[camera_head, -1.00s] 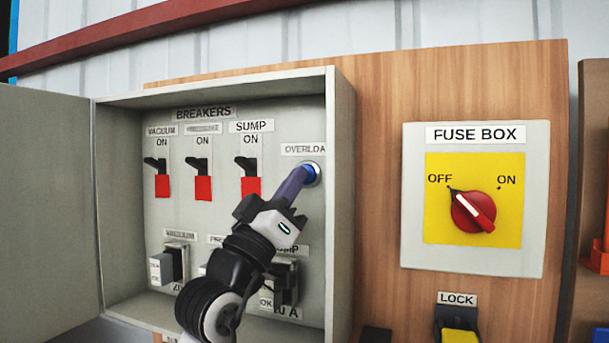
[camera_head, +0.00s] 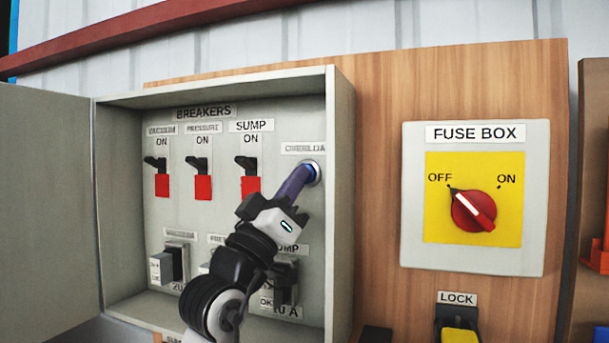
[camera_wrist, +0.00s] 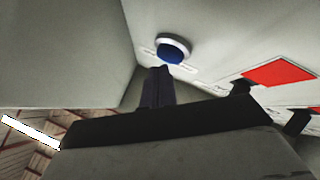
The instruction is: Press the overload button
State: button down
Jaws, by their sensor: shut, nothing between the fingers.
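The overload button (camera_head: 314,172) is a round blue button with a pale rim, on the right of the breaker panel under the OVERLOAD label (camera_head: 303,149). In the wrist view the blue button (camera_wrist: 170,53) shows just beyond the fingertips. My gripper (camera_head: 302,180) is shut and empty, its fingers pointing up and right at the button. In the head view the fingertips overlap the button's lower left part. In the wrist view the closed fingers (camera_wrist: 159,75) end close to the button; I cannot tell whether they touch it.
The open breaker box (camera_head: 340,220) has its right wall close beside my gripper and its door (camera_head: 45,190) swung out left. Breaker switches with red parts (camera_head: 250,186) stand left of the button. A fuse box (camera_head: 475,260) with a red knob (camera_head: 473,211) is mounted further right.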

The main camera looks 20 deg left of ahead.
jog(key=shift+w, duration=0.6)
dwell(0.7)
jog(key=shift+s, duration=0.15)
dwell(0.3)
jog(key=shift+s, duration=0.7)
jog(key=shift+s+a+b, duration=0.1)
jog(key=shift+s+b, duration=0.35)
jog(key=shift+s, duration=2.1)
jog(key=shift+f, duration=0.1)
